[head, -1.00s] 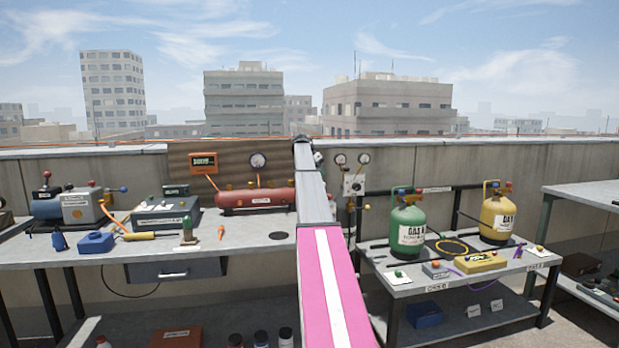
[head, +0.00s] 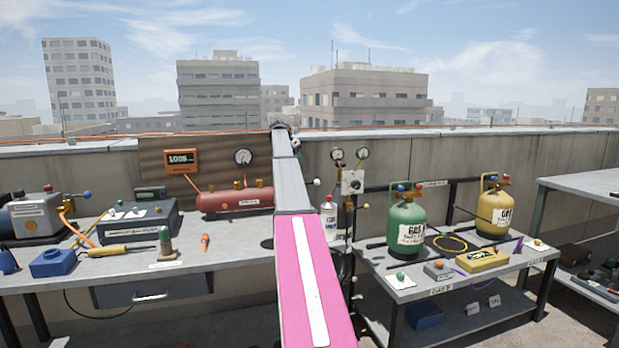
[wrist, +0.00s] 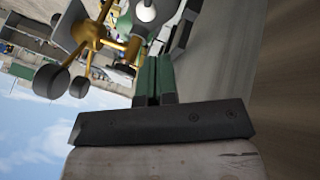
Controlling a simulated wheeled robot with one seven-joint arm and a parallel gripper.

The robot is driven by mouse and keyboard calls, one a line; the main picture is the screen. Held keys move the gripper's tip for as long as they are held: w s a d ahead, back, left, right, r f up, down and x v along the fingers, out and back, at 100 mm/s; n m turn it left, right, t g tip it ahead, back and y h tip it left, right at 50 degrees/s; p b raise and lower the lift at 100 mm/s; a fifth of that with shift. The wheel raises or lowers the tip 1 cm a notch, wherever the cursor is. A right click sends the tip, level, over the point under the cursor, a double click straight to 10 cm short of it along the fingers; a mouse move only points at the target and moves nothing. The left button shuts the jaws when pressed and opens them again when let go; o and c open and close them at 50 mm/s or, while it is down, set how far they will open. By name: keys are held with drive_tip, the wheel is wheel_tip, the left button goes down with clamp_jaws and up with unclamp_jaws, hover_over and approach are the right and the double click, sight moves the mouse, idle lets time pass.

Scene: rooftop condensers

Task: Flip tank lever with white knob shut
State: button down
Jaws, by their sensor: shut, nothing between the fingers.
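A white ball knob (head: 317,181) shows just right of my arm in the head view, near a gauge panel (head: 351,182). In the wrist view a white knob (wrist: 145,10) sits at the top edge beside brass pipework (wrist: 90,35), just beyond my fingertips. I cannot tell whether these are the same knob, or how its lever is turned. My gripper (wrist: 158,62) is shut, its green-padded fingers together and empty. No contact with the knob is visible. In the head view my arm hides most of the gripper. A red tank (head: 235,198) lies on the left bench.
Two dark round gauge backs (wrist: 52,80) stick out left of my fingers in the wrist view. A green gas bottle (head: 407,225) and a yellow one (head: 495,212) stand on the right table. A white bottle (head: 328,218) stands right of my arm. A concrete wall (head: 450,160) runs behind.

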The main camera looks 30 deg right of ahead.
sight(312, 183)
drive_tip(key=x, duration=1)
